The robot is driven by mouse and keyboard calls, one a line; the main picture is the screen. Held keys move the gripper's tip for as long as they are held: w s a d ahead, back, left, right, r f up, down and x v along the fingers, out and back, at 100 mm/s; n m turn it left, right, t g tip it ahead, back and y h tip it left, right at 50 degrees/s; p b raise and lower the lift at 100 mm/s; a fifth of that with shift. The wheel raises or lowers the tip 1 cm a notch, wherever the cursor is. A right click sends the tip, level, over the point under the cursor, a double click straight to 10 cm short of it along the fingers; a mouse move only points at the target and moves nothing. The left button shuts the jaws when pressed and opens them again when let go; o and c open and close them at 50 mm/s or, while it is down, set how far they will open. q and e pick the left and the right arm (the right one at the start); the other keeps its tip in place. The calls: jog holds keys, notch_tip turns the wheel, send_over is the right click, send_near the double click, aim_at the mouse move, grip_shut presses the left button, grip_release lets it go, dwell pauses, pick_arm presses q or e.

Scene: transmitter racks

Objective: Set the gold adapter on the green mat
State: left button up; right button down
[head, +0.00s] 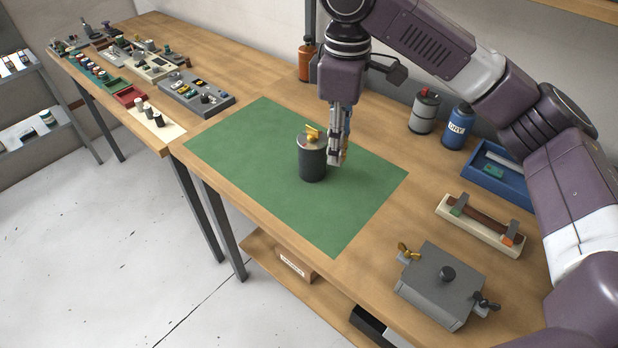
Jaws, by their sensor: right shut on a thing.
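A dark canister (312,163) with a pale lid stands upright on, or just above, the green mat (245,145); which one I cannot tell. A small gold fitting (312,133) sits on its lid and looks like the gold adapter. My right gripper (339,160) points down at the canister's right side. It is shut, apparently on the canister; the contact is partly hidden. Another gold fitting (407,252) is on the left end of a grey box (440,290) on the bench. My left gripper is out of view.
A blue bottle (457,127), a grey canister (424,112), a blue tray (530,195) and a cream block (480,224) stand right of the mat. An orange bottle (305,60) is behind it. Small parts crowd the bench's far left. The mat is otherwise clear.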

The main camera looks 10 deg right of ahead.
notch_tip(320, 180, down, 5)
send_over(333, 216)
notch_tip(333, 216, down, 9)
jog(key=shift+s+r+p, duration=0.1)
jog(key=shift+r+p, duration=0.1)
jog(key=shift+p, duration=0.2)
jog(key=shift+f, duration=0.3)
notch_tip(333, 216, down, 4)
jog(key=shift+f, duration=0.1)
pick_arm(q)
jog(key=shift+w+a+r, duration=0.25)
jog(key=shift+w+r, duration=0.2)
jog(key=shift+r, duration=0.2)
pick_arm(e)
jog(key=shift+f, duration=0.15)
pick_arm(q)
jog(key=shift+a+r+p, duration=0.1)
jog(key=shift+p, duration=0.25)
pick_arm(e)
jog(key=shift+f, duration=0.1)
jog(key=c, duration=1.6)
grip_release()
pick_arm(q)
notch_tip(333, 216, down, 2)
jog(key=shift+b, duration=1)
pick_arm(e)
notch_tip(333, 216, up, 12)
jog(key=shift+a+r, duration=0.1)
jog(key=shift+r, duration=0.05)
